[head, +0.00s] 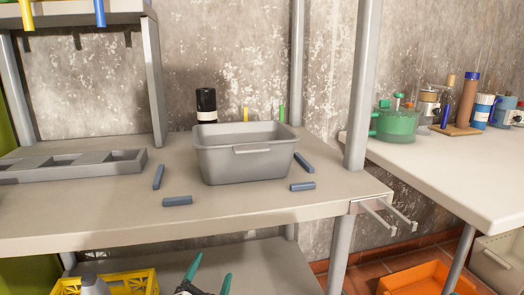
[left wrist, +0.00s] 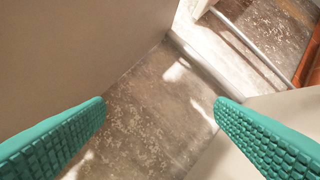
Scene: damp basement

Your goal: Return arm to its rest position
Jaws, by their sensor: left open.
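My left gripper (head: 209,276) is at the bottom of the head view, with its two green fingers apart and nothing between them. It is low, in front of the shelf unit and below the edge of the grey worktop (head: 60,222). The left wrist view shows the same open green fingers (left wrist: 160,125) at the two sides, with bare floor or wall surface between them. Most of the left arm is out of the picture. My right gripper is in neither view.
A grey bin (head: 245,168) stands on the worktop with several blue-grey bars around it, one being the front-left bar (head: 177,201). A divided tray (head: 120,171) lies left. Two metal prongs (head: 392,221) stick out at the right. A yellow crate (head: 135,281) is on the lower shelf.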

